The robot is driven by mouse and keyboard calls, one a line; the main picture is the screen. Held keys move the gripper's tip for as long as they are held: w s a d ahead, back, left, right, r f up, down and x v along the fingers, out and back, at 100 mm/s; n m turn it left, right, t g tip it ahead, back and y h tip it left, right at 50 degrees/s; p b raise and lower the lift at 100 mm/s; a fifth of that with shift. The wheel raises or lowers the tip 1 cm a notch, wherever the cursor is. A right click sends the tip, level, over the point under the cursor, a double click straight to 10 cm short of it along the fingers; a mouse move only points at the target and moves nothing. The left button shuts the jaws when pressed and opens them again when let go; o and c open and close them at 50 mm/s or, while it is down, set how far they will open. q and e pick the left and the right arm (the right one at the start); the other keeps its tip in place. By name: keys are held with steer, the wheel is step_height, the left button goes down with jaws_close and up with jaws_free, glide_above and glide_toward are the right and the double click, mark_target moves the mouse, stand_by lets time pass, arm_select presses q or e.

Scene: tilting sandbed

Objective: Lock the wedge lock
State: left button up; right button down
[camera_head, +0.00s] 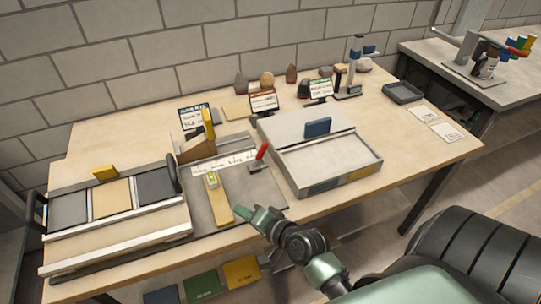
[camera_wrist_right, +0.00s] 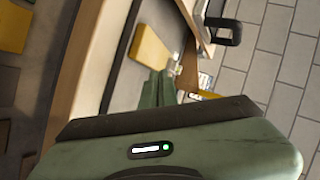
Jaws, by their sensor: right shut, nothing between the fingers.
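A small lever with a red handle (camera_head: 262,151) stands upright-tilted on the grey board (camera_head: 262,192) at the table's middle; it may be the wedge lock, but no label on it is readable. A brown wooden wedge (camera_head: 196,148) with a yellow upright piece (camera_head: 208,123) stands behind; the wedge also shows in the wrist view (camera_wrist_right: 188,76). My right gripper (camera_head: 262,218) is shut and empty at the table's front edge, just right of the yellow bar (camera_head: 219,204). Its green fingers show in the wrist view (camera_wrist_right: 158,88), near that bar (camera_wrist_right: 150,50). My left gripper is out of view.
A sectioned tray (camera_head: 120,242) with a black side handle lies at the left. A shallow sand-coloured box (camera_head: 328,162) with a blue tab stands right of the red lever. Signs, rocks and a stand (camera_head: 352,70) line the back. The table's right part is fairly clear.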

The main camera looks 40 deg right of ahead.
mark_target(260, 155)
steer(key=w+d+m+t+h, duration=0.1)
steer(key=d+m, duration=0.1)
steer(key=m, duration=0.1)
steer(key=w+d+r+m+t+h, duration=0.1)
steer(key=d+m+h, duration=0.1)
steer(key=d+m, duration=0.1)
steer(key=w+d+m+t+h, duration=0.1)
steer(key=d+m, duration=0.2)
steer(key=shift+w+d+r+h, duration=0.2)
steer(key=shift+w+r+h, duration=0.1)
steer(key=shift+r, duration=0.1)
steer(key=d+m+h, duration=0.1)
steer(key=d+m, duration=0.1)
steer(key=d+m+h, duration=0.1)
steer(key=d+m, duration=0.1)
steer(key=d+m+h, duration=0.2)
steer(key=shift+s+d+f+m, duration=0.15)
steer(key=shift+s+m, duration=0.1)
steer(key=shift+m, duration=0.15)
steer(key=x, duration=1)
steer(key=shift+w+p, duration=0.1)
steer(key=shift+p, duration=0.3)
